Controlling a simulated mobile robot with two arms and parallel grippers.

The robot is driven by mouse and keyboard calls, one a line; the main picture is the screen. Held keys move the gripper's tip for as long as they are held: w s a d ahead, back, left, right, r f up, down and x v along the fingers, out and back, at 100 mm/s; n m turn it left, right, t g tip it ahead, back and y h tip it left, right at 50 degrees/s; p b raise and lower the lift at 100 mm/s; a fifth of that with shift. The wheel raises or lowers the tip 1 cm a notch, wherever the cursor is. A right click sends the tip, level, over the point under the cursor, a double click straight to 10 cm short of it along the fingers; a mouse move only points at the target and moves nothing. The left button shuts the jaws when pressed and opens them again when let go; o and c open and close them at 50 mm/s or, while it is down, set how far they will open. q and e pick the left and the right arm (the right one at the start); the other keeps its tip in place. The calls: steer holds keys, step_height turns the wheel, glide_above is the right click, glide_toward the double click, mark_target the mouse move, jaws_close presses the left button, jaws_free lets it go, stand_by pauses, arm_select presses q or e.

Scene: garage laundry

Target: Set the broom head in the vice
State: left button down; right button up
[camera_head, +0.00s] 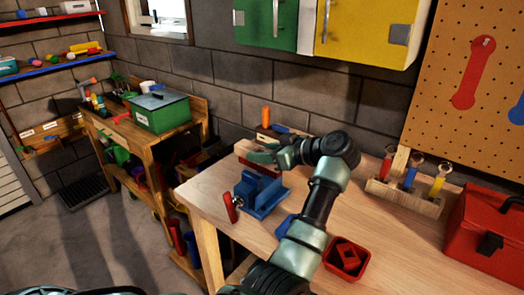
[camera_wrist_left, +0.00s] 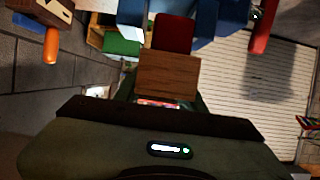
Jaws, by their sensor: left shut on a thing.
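The blue vice (camera_head: 262,197) with its red handle (camera_head: 231,207) stands on the near left part of the wooden bench. My left gripper (camera_head: 264,154) is above and just behind the vice. In the left wrist view it is shut on a brown wooden block (camera_wrist_left: 167,76), which looks like the broom head, with a red part (camera_wrist_left: 173,33) beyond it. Blue vice parts (camera_wrist_left: 205,18) show on both sides of the red part; I cannot tell whether they touch. My right gripper is not in view.
A wooden rack with an orange-handled tool (camera_head: 266,117) stands behind my gripper. A red bin (camera_head: 346,258) sits on the bench's front part, a tool holder (camera_head: 405,195) and red toolbox (camera_head: 489,232) at right. A green box (camera_head: 160,112) stands on the left shelf.

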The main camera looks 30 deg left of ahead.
mark_target(262, 165)
arm_select(q)
steer(key=shift+f, duration=1.7)
steer(key=shift+s+d+f, duration=0.1)
steer(key=shift+f, duration=0.2)
